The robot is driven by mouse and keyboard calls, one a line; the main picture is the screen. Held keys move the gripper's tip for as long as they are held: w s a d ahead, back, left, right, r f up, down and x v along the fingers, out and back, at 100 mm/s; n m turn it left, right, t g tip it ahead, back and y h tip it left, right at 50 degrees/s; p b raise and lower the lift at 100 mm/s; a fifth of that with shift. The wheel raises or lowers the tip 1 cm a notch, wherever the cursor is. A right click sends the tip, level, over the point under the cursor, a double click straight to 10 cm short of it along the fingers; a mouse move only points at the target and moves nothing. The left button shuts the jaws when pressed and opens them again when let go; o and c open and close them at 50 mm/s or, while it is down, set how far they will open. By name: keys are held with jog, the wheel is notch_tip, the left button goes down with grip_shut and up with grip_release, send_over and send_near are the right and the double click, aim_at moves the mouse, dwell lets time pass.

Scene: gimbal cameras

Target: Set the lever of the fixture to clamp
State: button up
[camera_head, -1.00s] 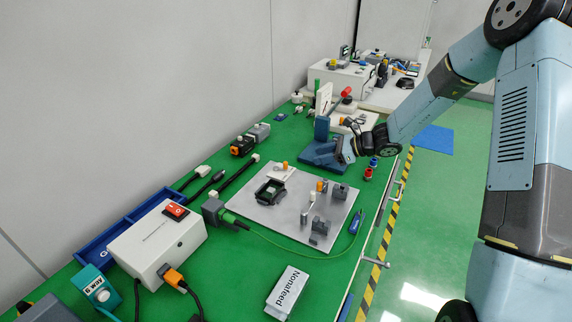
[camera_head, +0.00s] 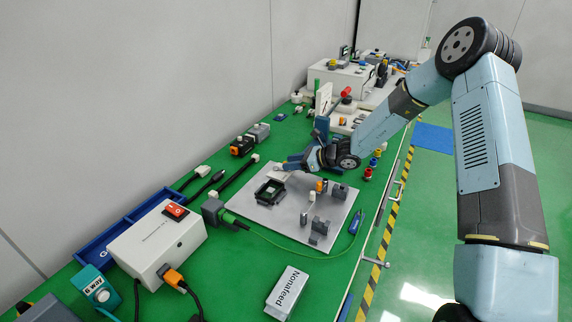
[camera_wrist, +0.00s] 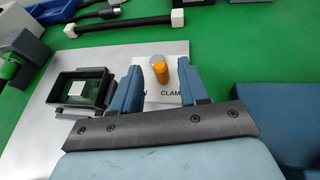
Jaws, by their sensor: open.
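The fixture's lever (camera_wrist: 160,72) has an orange end and a pale round top. It stands over a white label plate (camera_wrist: 158,101). The word CLAMP shows at the plate's right; a word at its left is mostly hidden, with only an N readable. My gripper (camera_wrist: 160,70) is open, with one blue finger left of the lever and one right of it in the wrist view. I see no clear contact; gaps show on both sides.
A black frame with a pale square (camera_wrist: 82,90) stands close left of my gripper. Small posts and grey blocks (camera_head: 320,228) stand on the plate's right part. A blue block (camera_wrist: 275,115) is at the right in the wrist view. Black rods lie behind the plate.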

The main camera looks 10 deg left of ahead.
jog(key=shift+x, duration=1.65)
jog(key=shift+c, duration=0.2)
grip_shut()
